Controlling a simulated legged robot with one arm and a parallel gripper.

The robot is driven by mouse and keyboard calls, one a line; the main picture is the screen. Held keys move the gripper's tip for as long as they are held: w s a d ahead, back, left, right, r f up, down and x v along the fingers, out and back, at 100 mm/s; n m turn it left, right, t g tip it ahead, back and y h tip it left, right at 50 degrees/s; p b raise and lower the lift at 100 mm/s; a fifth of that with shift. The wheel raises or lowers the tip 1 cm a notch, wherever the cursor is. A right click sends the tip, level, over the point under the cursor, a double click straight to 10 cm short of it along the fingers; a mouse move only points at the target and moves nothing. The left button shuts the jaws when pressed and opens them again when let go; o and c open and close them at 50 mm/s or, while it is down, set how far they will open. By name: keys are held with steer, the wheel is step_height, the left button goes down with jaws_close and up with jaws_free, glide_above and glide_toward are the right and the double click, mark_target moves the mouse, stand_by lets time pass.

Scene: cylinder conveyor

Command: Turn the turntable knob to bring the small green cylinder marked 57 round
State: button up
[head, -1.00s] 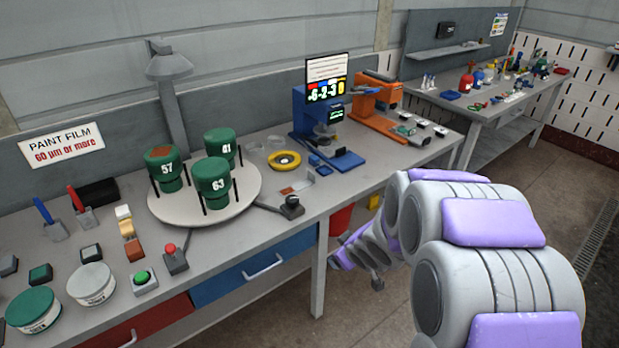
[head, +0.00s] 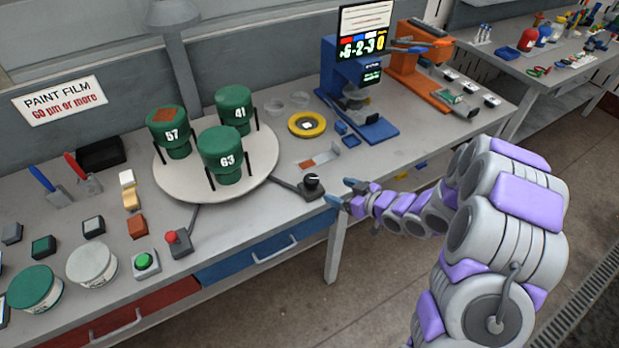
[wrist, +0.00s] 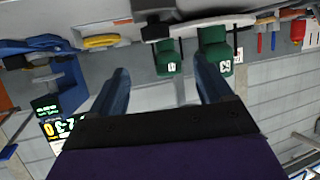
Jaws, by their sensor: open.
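The green cylinder marked 57 (head: 171,133) stands at the back left of the round pale turntable (head: 250,187); a reddish-brown patch covers its top. The green cylinder marked 63 (head: 221,154) stands at the front and the one marked 41 (head: 235,106) at the back right. The black turntable knob (head: 311,184) sits on a dark base right of the turntable, at the table's front edge. My gripper (head: 341,192) is open and empty, just right of the knob and apart from it. In the wrist view the open fingers (wrist: 160,88) point toward the bench, which appears upside down.
The floor to the right is clear.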

mark_target(315, 180)
steer(key=b+x, duration=0.2)
steer(key=x, duration=1)
steer(key=shift+w+a+f, duration=0.2)
steer(key=shift+w+f, duration=0.05)
steer(key=shift+w, duration=0.05)
steer(key=shift+w+d+f+b, duration=0.2)
steer(key=shift+w+b, duration=0.15)
steer(key=shift+w, duration=0.1)
steer(key=shift+a, duration=0.1)
